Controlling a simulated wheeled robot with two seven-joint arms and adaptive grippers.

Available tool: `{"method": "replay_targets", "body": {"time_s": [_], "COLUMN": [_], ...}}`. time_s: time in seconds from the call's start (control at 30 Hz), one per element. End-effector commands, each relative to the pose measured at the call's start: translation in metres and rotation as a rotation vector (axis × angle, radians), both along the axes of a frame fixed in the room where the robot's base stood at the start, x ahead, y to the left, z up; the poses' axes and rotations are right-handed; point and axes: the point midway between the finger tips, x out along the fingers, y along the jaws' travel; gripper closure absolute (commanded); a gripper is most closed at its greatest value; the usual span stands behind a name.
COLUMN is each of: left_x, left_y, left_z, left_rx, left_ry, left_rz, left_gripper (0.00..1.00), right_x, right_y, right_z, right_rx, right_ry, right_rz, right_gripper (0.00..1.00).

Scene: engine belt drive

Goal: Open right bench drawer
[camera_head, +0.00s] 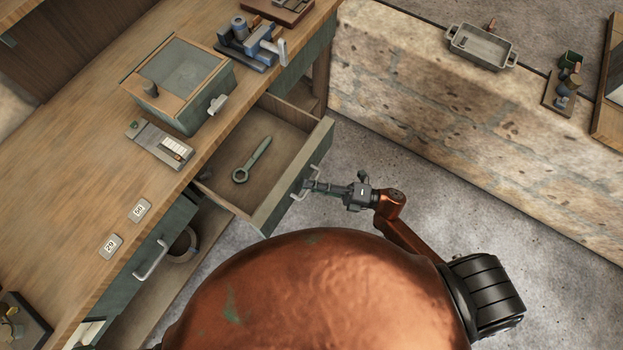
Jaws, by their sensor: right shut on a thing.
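The right bench drawer (277,196) is pulled well out of the wooden bench (75,170). A green-grey ring-ended wrench (252,160) lies on its floor. The drawer's front panel faces right and carries a pale bar handle (300,193). My right gripper (308,186) is at this handle and shut on it, with its arm reaching in from the lower right. My left gripper is not in view.
A second drawer with a handle (151,260) is shut at the lower left. A box with a wooden lid (180,82), a small meter (160,144), a blue vise (250,43) and two number tags stand on the bench. A stone ledge (460,120) lies to the right, with bare floor between.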

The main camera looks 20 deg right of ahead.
Motion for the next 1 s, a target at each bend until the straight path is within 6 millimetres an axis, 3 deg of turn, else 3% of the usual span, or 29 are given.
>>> {"method": "replay_targets", "body": {"time_s": [0.37,0.4,0.5,0.83,1.0], "left_x": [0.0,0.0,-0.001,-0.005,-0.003], "left_y": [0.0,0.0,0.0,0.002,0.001], "left_z": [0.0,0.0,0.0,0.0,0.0], "left_rx": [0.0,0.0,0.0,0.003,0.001], "left_ry": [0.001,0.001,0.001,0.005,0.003], "left_rz": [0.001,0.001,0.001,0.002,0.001], "left_gripper": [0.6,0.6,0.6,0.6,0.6], "right_x": [-0.001,-0.001,-0.001,-0.002,-0.011], "right_y": [0.0,-0.001,-0.001,-0.003,-0.022], "right_z": [-0.002,-0.002,-0.001,-0.001,-0.006], "right_rx": [-0.004,-0.004,-0.003,-0.002,-0.004], "right_ry": [0.001,0.001,0.001,0.001,0.001], "right_rz": [0.003,0.002,0.002,0.002,0.001], "right_gripper": [1.0,0.9,0.83,0.83,0.83]}}
